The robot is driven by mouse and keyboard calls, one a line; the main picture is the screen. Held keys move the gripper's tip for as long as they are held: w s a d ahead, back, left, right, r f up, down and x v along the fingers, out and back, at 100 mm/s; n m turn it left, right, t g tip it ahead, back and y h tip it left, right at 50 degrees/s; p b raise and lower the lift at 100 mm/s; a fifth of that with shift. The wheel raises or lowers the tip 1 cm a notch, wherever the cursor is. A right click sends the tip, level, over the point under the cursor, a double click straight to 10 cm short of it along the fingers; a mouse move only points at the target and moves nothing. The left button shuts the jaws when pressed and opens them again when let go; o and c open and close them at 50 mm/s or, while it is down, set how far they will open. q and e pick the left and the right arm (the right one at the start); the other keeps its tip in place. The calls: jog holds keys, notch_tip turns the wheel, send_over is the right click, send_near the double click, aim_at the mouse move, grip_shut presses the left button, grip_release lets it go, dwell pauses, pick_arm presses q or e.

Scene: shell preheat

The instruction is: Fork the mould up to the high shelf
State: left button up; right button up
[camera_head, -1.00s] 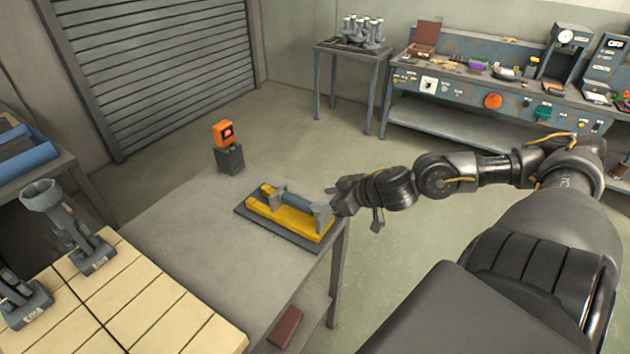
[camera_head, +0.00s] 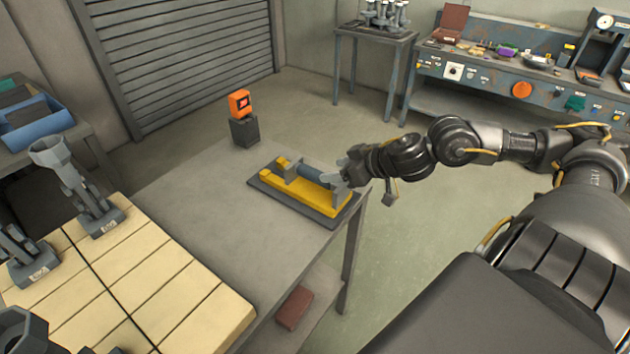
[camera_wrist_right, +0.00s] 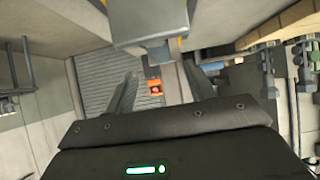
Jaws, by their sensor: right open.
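Grey moulds with cup-shaped tops stand on the tan tiled bed at the left of the head view: one tall (camera_head: 88,185), one shorter (camera_head: 30,258), and part of another at the lower left corner. A grey tool with a round bar (camera_head: 310,174) rests in a yellow cradle (camera_head: 300,196) on a dark plate on the grey table. My right gripper (camera_head: 345,178) is open at the cradle's right end, close to the tool; I cannot tell whether it touches. Its spread fingers (camera_wrist_right: 160,90) show in the right wrist view. My left gripper is out of view. I cannot identify the high shelf.
An orange device (camera_head: 240,103) on a dark block stands at the table's (camera_head: 205,200) back corner. A reddish-brown block (camera_head: 295,307) lies on the lower shelf. A blue bin (camera_head: 38,125) is at the left. A workbench (camera_head: 500,85) and small stand are behind. Open floor lies right of the table.

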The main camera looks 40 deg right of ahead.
aim_at(317, 172)
jog(key=x, duration=0.4)
jog(key=shift+a, duration=0.1)
jog(key=shift+w+a+f, duration=0.1)
jog(key=shift+w, duration=0.2)
jog(key=shift+w+a+f, duration=0.15)
jog(key=shift+w+f, duration=0.1)
jog(key=shift+w, duration=0.1)
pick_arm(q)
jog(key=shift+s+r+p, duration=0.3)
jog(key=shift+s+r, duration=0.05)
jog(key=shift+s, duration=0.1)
pick_arm(e)
jog(key=shift+x, duration=1.3)
grip_shut()
